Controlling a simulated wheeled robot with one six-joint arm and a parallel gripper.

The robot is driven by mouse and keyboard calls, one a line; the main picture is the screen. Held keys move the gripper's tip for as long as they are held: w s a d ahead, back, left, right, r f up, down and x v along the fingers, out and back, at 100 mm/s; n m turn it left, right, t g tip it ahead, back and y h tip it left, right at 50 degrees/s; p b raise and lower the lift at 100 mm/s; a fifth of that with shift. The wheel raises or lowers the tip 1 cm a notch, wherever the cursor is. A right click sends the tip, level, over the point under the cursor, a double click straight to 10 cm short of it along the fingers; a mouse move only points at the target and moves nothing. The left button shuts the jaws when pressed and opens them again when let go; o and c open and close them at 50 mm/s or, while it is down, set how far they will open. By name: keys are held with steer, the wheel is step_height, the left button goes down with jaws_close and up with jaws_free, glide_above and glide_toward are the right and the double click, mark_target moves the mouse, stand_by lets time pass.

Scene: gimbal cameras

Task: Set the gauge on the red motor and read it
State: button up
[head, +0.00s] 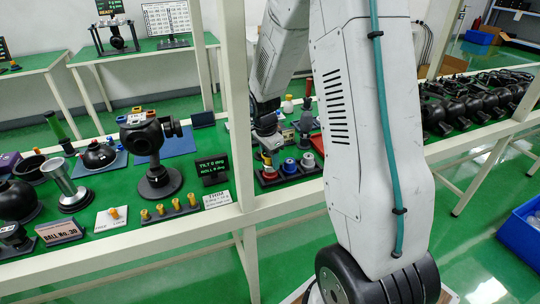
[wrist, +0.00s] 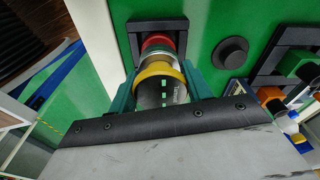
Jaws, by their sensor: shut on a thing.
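My gripper (wrist: 157,78) has its teal fingers closed on both sides of a small round gauge (wrist: 158,93) with a yellow ring and a dark face with green marks. In the wrist view the gauge is in line with a red ring (wrist: 158,43) at a black holder; whether they touch is unclear. In the head view my gripper (head: 267,148) is low over the bench by the rack, partly hidden by my arm.
A display (head: 213,168) reading tilt and roll stands right of the gimbal. A rack (head: 290,176) of capped pieces is by my gripper. Yellow knobs (head: 170,208), a metal cylinder (head: 66,182) and a white post (head: 226,70) are nearby. Several black gimbals (head: 475,100) fill the right bench.

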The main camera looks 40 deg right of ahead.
mark_target(268, 154)
steer(key=shift+f, duration=0.1)
steer(key=o, duration=1.1)
steer(key=r, duration=0.5)
steer(key=a+r, duration=0.1)
steer(key=r, duration=0.1)
steer(key=shift+r, duration=0.35)
steer(key=shift+d, duration=0.1)
